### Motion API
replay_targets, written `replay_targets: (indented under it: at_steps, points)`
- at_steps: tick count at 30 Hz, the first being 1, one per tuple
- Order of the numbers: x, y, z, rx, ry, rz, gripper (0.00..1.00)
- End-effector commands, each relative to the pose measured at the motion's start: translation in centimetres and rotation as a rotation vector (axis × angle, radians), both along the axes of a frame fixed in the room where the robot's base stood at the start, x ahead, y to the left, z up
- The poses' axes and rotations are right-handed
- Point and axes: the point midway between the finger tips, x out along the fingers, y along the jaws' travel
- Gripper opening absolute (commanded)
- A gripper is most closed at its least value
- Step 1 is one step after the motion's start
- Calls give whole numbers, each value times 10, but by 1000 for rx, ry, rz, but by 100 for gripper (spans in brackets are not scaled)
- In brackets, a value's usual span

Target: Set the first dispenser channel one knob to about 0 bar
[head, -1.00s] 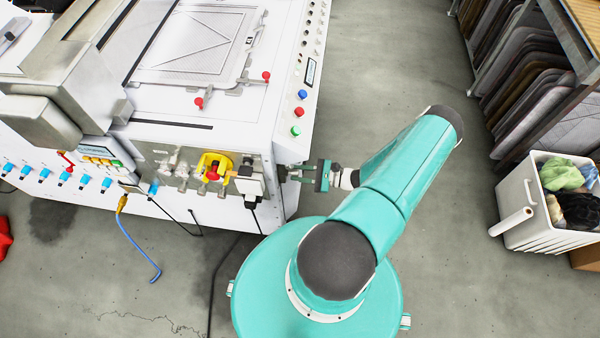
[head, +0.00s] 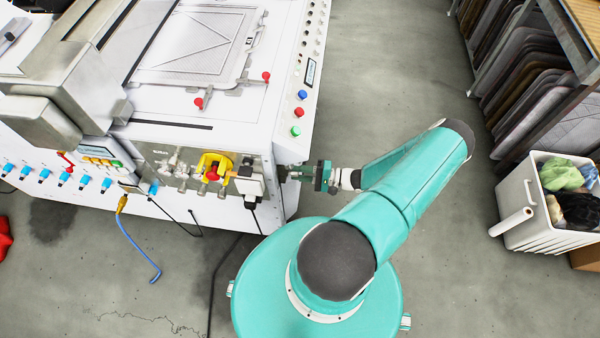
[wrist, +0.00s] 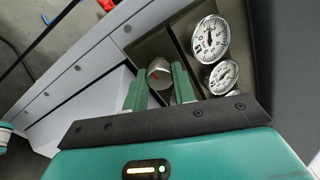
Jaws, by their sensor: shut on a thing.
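Two round white dial gauges, an upper one (wrist: 210,39) and a lower one (wrist: 223,77), are mounted just right of the knob. Their needles are too small to read surely. In the head view my gripper (head: 294,173) meets the right side of the white machine (head: 278,145); the knob and gauges are hidden there.
A yellow and red switch (head: 213,170), a grey box (head: 247,182) and hanging cables are on the machine's front, left of my gripper. A white bin of cloths (head: 535,215) and a rack of screens (head: 530,80) stand right. The floor between is clear.

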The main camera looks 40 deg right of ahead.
Motion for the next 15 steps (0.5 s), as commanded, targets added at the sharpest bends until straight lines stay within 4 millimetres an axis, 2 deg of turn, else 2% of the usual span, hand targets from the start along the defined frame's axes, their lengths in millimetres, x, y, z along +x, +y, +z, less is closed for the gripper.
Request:
replay_targets:
  at_steps: [15]
  points:
    - [0, 0, 1, -348, -270, -1, 4]
